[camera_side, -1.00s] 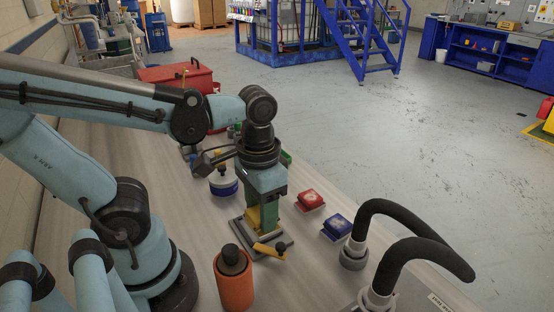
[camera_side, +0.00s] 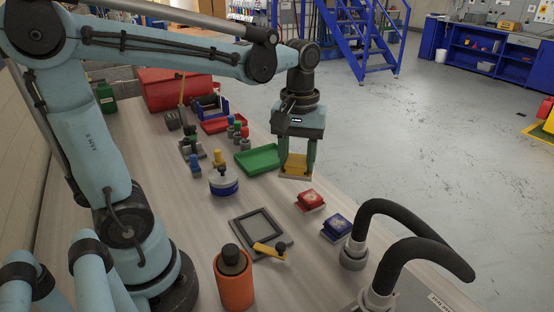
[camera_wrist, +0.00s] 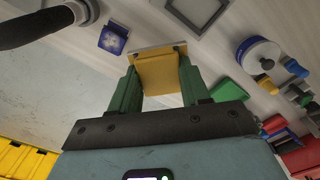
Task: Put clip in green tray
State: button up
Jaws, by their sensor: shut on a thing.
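My gripper (camera_side: 297,158) is shut on the yellow clip (camera_side: 294,167), which sits between its two green fingers with a pale plate at its lower end. In the wrist view the yellow clip (camera_wrist: 158,78) fills the space between the fingers. The green tray (camera_side: 258,160) lies on the table just left of the held clip in the side view. The tray looks empty. It shows partly in the wrist view (camera_wrist: 227,90), behind the gripper body. The clip appears above the table, right of the tray; its exact height is hard to tell.
A grey square frame (camera_side: 240,226) with a yellow-handled lever lies nearer the camera. A red box (camera_side: 311,197) and a blue box (camera_side: 336,225) sit right of it. A blue-white round tub (camera_side: 223,184), several coloured pegs and a red tray (camera_side: 222,124) stand to the left.

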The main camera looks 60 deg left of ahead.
jog(key=w+a+f+n, duration=0.2)
jog(key=w+a+n, duration=0.2)
jog(key=a, duration=0.4)
jog(key=w+a+f+n, duration=0.1)
jog(key=w+a+n, duration=0.35)
jog(key=a, duration=0.35)
jog(key=a+f, duration=0.2)
jog(key=a, duration=0.1)
jog(key=s+a+f, duration=0.1)
jog(key=a+f, duration=0.1)
jog(key=a, duration=0.2)
jog(key=s+a+f, duration=0.1)
jog(key=a+f, duration=0.2)
jog(key=a, duration=0.1)
jog(key=shift+s, duration=0.1)
jog(key=shift+a+f, duration=0.1)
jog(key=shift+f, duration=1.95)
jog(key=shift+f, duration=0.1)
jog(key=o, duration=1.2)
